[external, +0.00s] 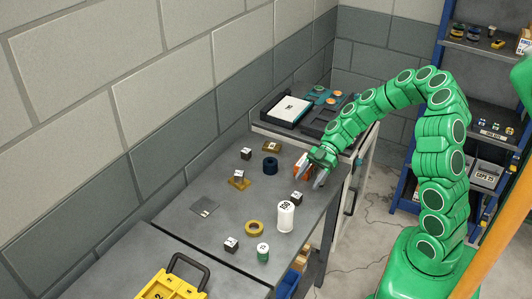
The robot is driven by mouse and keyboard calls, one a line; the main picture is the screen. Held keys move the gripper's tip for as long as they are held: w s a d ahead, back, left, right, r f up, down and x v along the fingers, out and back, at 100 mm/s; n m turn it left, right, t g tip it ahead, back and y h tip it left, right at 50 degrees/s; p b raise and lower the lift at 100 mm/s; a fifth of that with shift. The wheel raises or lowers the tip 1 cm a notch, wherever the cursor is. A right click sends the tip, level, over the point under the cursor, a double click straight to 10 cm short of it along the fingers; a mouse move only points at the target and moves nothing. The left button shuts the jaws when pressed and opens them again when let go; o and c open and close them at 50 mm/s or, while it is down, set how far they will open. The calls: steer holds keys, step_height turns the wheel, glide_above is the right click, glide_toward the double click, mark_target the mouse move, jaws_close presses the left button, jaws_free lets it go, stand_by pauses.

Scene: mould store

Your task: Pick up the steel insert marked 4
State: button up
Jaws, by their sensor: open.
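Several small dark blocks with white tops sit on the grey table. One stands at the back left (246,153), one near the table's right edge (296,198) and one at the front (231,244). They look like steel inserts, but their marks are too small to read, so I cannot tell which is 4. My gripper (309,181) is open and points down over the right side of the table. The right-hand block is just below and left of its fingertips in the picture. An orange object (304,167) shows behind the fingers, partly hidden; I cannot tell whether they touch it.
A white cylinder (285,217) stands close to the right-hand block. A yellow case (171,286) is at the front; the table's left-middle is fairly clear.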

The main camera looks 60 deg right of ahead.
mark_target(297, 194)
steer(key=shift+w+x, duration=0.2)
steer(key=shift+x, duration=2.35)
steer(key=shift+d+f, duration=0.15)
steer(key=shift+c, duration=0.3)
jaws_close()
